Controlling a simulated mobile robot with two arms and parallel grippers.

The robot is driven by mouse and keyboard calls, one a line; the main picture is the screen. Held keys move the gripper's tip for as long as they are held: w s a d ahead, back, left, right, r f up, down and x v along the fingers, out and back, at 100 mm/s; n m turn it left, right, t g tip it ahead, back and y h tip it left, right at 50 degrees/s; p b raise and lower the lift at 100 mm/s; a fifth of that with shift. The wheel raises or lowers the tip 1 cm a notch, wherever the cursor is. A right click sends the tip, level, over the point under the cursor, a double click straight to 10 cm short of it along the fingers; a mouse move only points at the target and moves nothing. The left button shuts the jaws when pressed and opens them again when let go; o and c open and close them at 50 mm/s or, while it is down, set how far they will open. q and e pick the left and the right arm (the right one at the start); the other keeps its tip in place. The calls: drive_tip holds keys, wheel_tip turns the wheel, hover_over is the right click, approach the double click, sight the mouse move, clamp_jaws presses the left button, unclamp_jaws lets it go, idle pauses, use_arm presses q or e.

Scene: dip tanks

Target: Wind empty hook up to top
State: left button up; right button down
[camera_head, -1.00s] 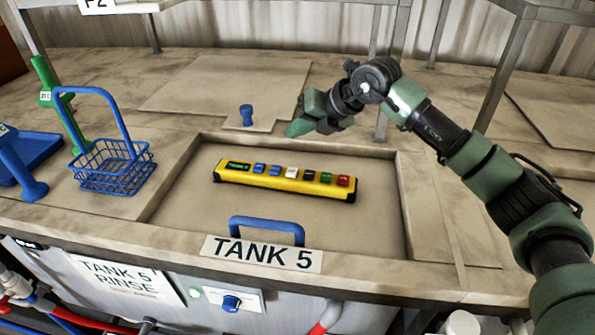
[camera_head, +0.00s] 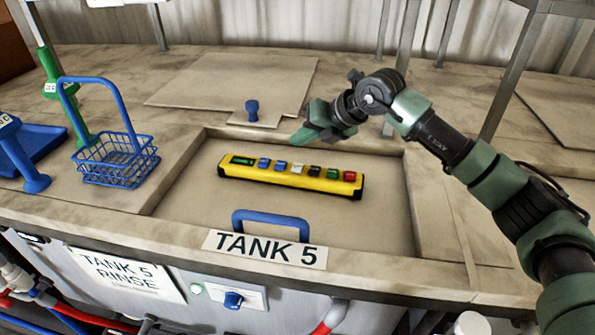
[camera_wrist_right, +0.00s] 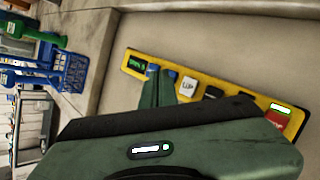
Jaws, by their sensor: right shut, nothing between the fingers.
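A yellow control box (camera_head: 290,178) with a row of coloured buttons and a small green display lies on the Tank 5 lid. It also shows in the right wrist view (camera_wrist_right: 217,92), where a white button (camera_wrist_right: 188,85) reads UP. My right gripper (camera_head: 303,138) is shut and empty, above and behind the box in the head view. In the right wrist view its fingertips (camera_wrist_right: 163,75) overlap the blue buttons, beside the UP button; I cannot tell whether they touch. No hook that I can make out is in view. My left gripper is not in view.
A blue wire basket (camera_head: 117,160) with a tall handle stands left of the tank, near a green upright handle (camera_head: 53,75) and a blue tray (camera_head: 35,150). The lid has a blue handle (camera_head: 270,218). A blue knob (camera_head: 252,110) stands behind. Metal frame legs rise at the back.

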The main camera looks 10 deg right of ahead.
sight(301, 168)
drive_tip(key=shift+f+b, duration=1.25)
drive_tip(key=shift+f, duration=1.05)
drive_tip(key=shift+f, duration=0.1)
drive_tip(key=shift+f+b, duration=0.3)
drive_tip(key=shift+b, duration=0.05)
